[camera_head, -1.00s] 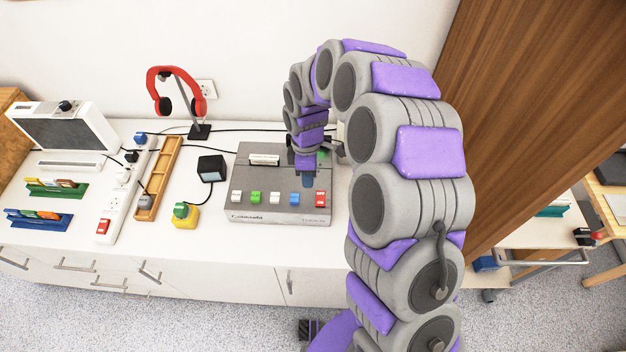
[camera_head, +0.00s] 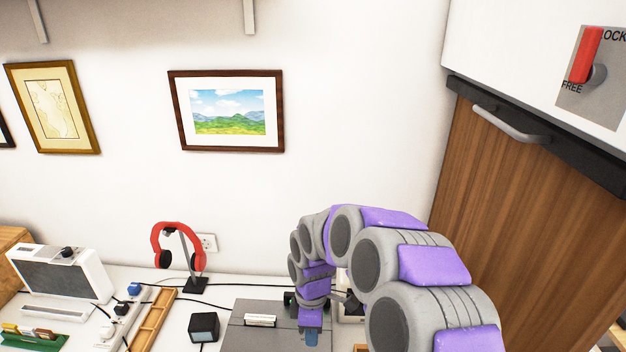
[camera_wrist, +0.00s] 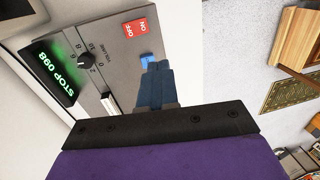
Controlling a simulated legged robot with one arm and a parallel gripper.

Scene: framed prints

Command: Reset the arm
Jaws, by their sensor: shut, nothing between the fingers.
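My arm is grey and purple and curls over the white counter in the head view. My gripper (camera_head: 311,338) hangs over the right part of a grey device box (camera_head: 258,318), its tips near the bottom edge of the picture. In the wrist view my gripper's blue fingers (camera_wrist: 155,85) are together with nothing between them. They point toward the grey box (camera_wrist: 115,62), which shows a green "STOP 098" display (camera_wrist: 57,75), a black volume knob (camera_wrist: 85,60), a red ON/OFF button (camera_wrist: 136,27) and a blue button (camera_wrist: 147,58) just beyond the fingertips.
Red headphones (camera_head: 177,246) hang on a stand at the back of the counter. A black cube (camera_head: 204,326), a wooden tray (camera_head: 152,318) and a white speaker-like unit (camera_head: 66,272) stand left. Framed prints, including a landscape (camera_head: 228,111), hang above. A wooden cabinet door (camera_head: 530,190) is right.

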